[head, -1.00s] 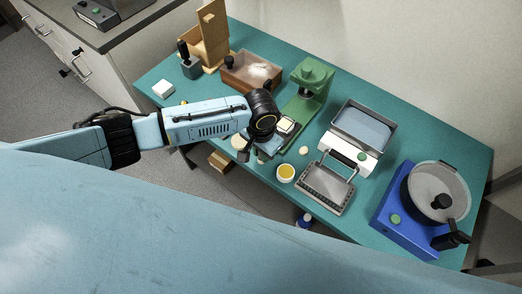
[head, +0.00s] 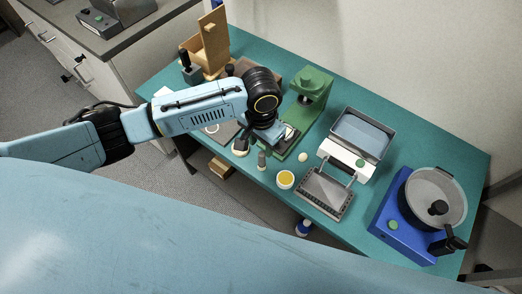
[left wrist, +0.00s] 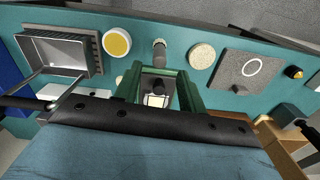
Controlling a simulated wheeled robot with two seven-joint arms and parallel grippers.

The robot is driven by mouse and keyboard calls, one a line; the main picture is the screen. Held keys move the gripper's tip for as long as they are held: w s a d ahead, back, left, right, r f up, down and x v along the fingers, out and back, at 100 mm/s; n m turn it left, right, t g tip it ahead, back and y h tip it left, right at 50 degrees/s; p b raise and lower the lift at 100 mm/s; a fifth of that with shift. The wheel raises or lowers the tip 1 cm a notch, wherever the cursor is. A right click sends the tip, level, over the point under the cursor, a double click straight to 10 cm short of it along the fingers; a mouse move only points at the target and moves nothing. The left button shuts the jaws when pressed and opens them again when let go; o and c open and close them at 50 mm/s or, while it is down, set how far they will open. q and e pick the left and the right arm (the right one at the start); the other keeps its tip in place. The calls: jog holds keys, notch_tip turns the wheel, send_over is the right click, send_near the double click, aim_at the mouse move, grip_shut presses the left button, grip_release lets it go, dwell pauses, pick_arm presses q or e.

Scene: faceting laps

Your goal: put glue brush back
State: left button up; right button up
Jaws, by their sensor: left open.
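A small grey cylinder (head: 262,161) stands near the front edge of the teal table, and it also shows in the left wrist view (left wrist: 160,55). It may be the glue brush or its holder; I cannot tell which. A cup of yellow stuff (head: 285,180) stands to its right, also in the left wrist view (left wrist: 117,42). My left gripper (head: 259,145) is open, just behind the cylinder and in front of the green press (head: 311,84). It appears apart from the cylinder, with nothing seen held. Its fingertips are partly hidden. My right gripper is out of view.
A cream disc (left wrist: 203,56) and a grey plate with a white ring (left wrist: 240,70) lie beside the cylinder. A metal tray (head: 325,194), a water tank (head: 362,131) and a blue lap machine (head: 394,222) are to the right. A wooden stand (head: 214,42) is at the back left.

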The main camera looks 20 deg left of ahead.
pick_arm(q)
jog(key=shift+r, duration=1.8)
